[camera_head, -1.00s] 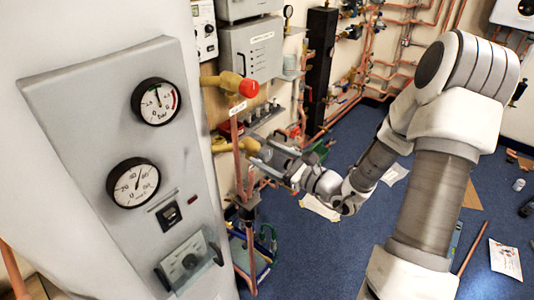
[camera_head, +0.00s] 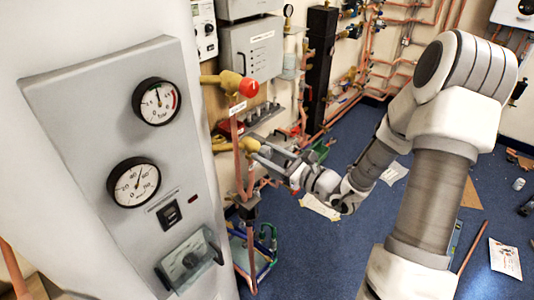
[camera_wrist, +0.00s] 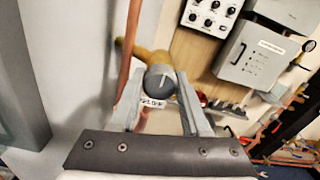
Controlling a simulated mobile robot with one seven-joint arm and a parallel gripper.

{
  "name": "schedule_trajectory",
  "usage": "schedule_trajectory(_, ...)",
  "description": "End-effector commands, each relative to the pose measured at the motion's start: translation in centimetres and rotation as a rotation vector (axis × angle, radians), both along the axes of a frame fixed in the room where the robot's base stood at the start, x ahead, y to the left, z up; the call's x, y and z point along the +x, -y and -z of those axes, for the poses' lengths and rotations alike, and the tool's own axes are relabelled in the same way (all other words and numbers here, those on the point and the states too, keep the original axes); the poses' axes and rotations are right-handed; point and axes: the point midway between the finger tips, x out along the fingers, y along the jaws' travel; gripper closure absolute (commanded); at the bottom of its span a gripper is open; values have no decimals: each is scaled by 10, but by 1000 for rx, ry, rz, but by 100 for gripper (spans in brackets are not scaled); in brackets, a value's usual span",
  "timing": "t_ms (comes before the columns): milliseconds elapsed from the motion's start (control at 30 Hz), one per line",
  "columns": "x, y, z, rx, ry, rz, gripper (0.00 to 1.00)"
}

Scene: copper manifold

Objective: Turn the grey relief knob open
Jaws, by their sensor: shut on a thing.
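The grey relief knob (camera_wrist: 160,82) is round with a pale line across its face, on a brass valve body (camera_wrist: 150,58) beside a vertical copper pipe (camera_wrist: 127,60). The line tilts toward the upper right in the wrist view. My gripper (camera_wrist: 161,92) has one finger on each side of the knob and is shut on it. A white label (camera_wrist: 152,102) below the knob is partly hidden. In the head view, my gripper (camera_head: 270,156) reaches left to the brass valve body (camera_head: 250,146), and its fingers mostly hide the knob.
A red knob (camera_head: 249,87) on a brass valve sits above on the same pipework. A grey panel (camera_head: 90,110) with two gauges stands at the left. Grey control boxes (camera_head: 252,50) hang behind.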

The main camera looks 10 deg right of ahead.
Motion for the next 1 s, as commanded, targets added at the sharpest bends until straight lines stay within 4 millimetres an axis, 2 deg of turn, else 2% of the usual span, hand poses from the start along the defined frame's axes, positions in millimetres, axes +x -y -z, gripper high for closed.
schedule_trajectory(367, 0, 0, -3, 160, -119, 0, 100)
schedule_trajectory(1000, -1, -1, -3, 632, -460, 0, 100)
